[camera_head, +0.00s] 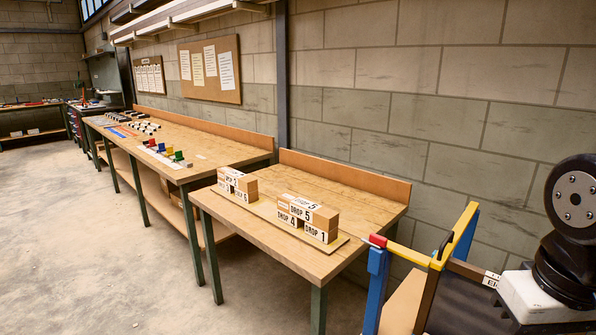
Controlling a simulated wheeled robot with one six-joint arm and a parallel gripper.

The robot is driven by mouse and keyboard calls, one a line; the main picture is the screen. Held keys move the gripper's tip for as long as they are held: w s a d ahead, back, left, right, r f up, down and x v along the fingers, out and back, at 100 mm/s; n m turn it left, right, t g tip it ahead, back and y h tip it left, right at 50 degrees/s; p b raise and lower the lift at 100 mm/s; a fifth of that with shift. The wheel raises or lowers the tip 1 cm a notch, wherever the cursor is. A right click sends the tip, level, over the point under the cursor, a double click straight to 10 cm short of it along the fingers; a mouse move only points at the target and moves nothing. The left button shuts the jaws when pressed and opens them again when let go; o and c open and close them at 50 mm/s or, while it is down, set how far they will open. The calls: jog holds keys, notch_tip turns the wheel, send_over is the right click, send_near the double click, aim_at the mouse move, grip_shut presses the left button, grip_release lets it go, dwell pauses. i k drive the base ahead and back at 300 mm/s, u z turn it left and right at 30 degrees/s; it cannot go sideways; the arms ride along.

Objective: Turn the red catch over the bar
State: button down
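The red catch (378,240) is a small red block on top of a blue post (377,275), at the near left of a frame in the lower right. A yellow bar (409,254) runs from beside the catch to the right, towards a dark upright piece. The catch sits at the bar's left end; whether it lies over the bar or beside it I cannot tell at this size. My gripper is out of view. Only dark round joints of my arm show at the right edge, right of the frame.
A wooden table (235,232) carries stacked blocks labelled DROP (308,217). A longer workbench (215,147) with small coloured items stands behind it along the wall. A blue and yellow upright (462,235) stands right of the bar. Open concrete floor lies at left.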

aim_at(374, 240)
jog(key=k, duration=0.65)
jog(key=u, duration=0.65)
jog(key=i, duration=1.1)
jog(key=z, duration=0.35)
